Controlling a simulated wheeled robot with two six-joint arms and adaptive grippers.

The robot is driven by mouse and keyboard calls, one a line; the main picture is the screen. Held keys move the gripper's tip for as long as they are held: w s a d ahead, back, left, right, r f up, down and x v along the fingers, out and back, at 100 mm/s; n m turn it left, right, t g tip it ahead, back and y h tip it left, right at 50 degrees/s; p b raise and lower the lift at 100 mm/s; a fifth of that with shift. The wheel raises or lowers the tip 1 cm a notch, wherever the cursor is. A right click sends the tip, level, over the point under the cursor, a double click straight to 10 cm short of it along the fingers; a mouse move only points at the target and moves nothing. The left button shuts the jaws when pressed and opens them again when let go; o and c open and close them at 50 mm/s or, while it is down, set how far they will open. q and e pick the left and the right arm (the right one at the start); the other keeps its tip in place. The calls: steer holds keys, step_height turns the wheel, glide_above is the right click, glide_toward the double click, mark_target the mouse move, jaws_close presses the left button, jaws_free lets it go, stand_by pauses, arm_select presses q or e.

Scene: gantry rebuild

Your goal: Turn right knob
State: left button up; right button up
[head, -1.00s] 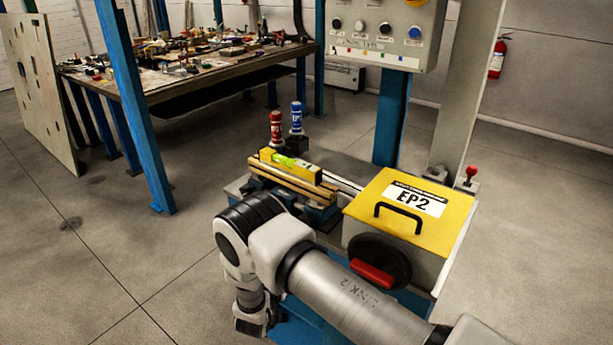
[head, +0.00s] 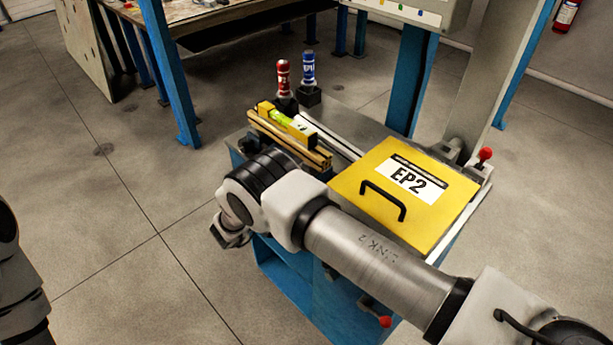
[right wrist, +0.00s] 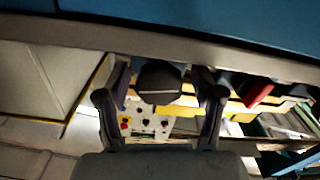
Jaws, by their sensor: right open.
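In the right wrist view my right gripper (right wrist: 161,78) is open, with one finger on each side of a dark, many-sided knob (right wrist: 160,83). The knob appears between the fingertips, below a blue and grey edge. I cannot tell whether the fingers touch it. In the head view my right arm crosses the front of the workbench, and part of its gripper end (head: 231,233) shows beside the bench's left front. The arm hides the bench front and the knob there. At the left edge only part of my left arm shows, without its gripper.
A yellow level (head: 288,122), a red bottle (head: 283,77) and a blue bottle (head: 308,68) are behind my arm. A red-tipped lever (head: 485,156) rises at right. Floor is clear at left.

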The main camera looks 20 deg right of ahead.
steer(key=shift+a+r, duration=0.15)
steer(key=shift+a, duration=0.2)
steer(key=shift+s, duration=0.15)
steer(key=c, duration=1.1)
steer(key=shift+m+b, duration=0.65)
steer(key=shift+m, duration=0.15)
steer(key=shift+m+b, duration=0.35)
steer(key=shift+m, duration=0.25)
steer(key=shift+d+m, duration=0.1)
steer(key=shift+m, duration=0.7)
arm_select(q)
steer(key=shift+s+a+f, duration=0.1)
steer(key=shift+a+f, duration=0.1)
steer(key=shift+f, duration=0.3)
steer(key=shift+s+a+f, duration=0.1)
steer(key=shift+a+f, duration=0.05)
steer(key=shift+f, duration=0.3)
arm_select(e)
steer(key=shift+r, duration=0.1)
